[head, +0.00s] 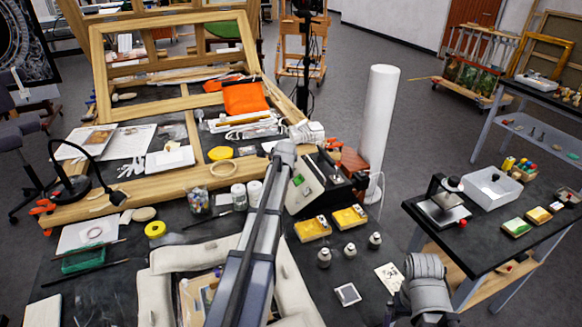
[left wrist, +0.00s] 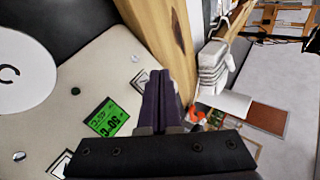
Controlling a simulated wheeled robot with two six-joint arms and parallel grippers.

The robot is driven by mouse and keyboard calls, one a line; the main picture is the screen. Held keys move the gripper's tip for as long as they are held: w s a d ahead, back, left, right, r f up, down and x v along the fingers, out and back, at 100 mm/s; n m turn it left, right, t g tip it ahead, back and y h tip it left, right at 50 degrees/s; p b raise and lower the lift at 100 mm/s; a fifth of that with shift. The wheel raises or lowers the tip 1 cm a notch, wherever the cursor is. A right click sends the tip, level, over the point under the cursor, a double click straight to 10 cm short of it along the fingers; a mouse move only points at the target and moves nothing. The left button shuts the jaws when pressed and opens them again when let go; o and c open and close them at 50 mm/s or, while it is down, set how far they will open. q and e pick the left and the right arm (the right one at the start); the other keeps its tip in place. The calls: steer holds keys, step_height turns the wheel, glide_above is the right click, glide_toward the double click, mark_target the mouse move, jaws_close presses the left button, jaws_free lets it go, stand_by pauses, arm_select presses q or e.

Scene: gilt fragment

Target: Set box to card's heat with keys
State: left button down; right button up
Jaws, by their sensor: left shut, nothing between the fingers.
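The box (head: 306,186) has a pale sloped panel with a small green display (head: 298,180). In the left wrist view the panel (left wrist: 100,60) fills the left side. Its lit green display (left wrist: 107,117) is turned and too blurred to read surely. A square key with a dark mark (left wrist: 140,80) lies above the display, another key (left wrist: 62,163) below it. My left gripper (left wrist: 164,75) is shut and empty, its tips right beside the upper key; I cannot tell whether they touch. A printed card (head: 389,277) lies on the dark table.
A white disc with a dark letter (left wrist: 22,72) is on the panel. A wooden frame (head: 130,195) lies to the left.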

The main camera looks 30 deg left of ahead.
arm_select(q)
steer(key=r+p, duration=0.1)
steer(key=s+a+r+p, duration=0.1)
steer(key=r, duration=0.1)
steer(key=shift+s+a, duration=0.1)
steer(key=shift+s, duration=0.1)
stand_by(0.4)
